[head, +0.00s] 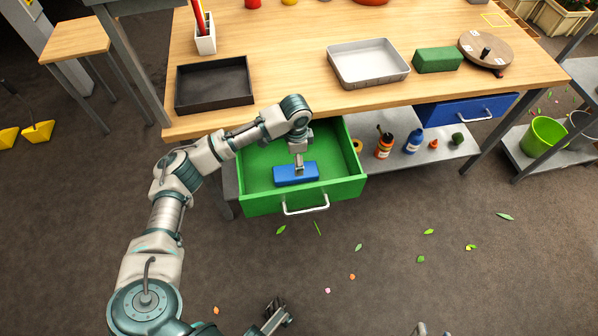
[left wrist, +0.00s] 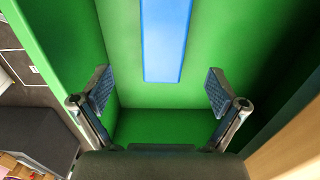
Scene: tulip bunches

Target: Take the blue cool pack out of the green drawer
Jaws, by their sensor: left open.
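The green drawer (head: 350,185) is pulled out from under the workbench. The blue cool pack (head: 284,176), a flat rectangular block, lies on its floor towards the front. My left gripper (head: 299,168) reaches down into the drawer over the pack, hiding part of its middle. In the left wrist view, the two fingers of my left gripper (left wrist: 160,88) are wide apart with nothing between them. The cool pack (left wrist: 165,40) there lies lengthwise beyond the fingertips. A dark gripper-like part at the bottom edge of the head view may be my right gripper; its state is unclear.
The wooden benchtop (head: 290,60) holds a black tray (head: 214,84), a grey metal tray (head: 368,63) and a green block (head: 437,60). Bottles stand on the shelf right of the drawer. A blue drawer (head: 468,110) is farther right. The floor before the drawer has scattered leaves.

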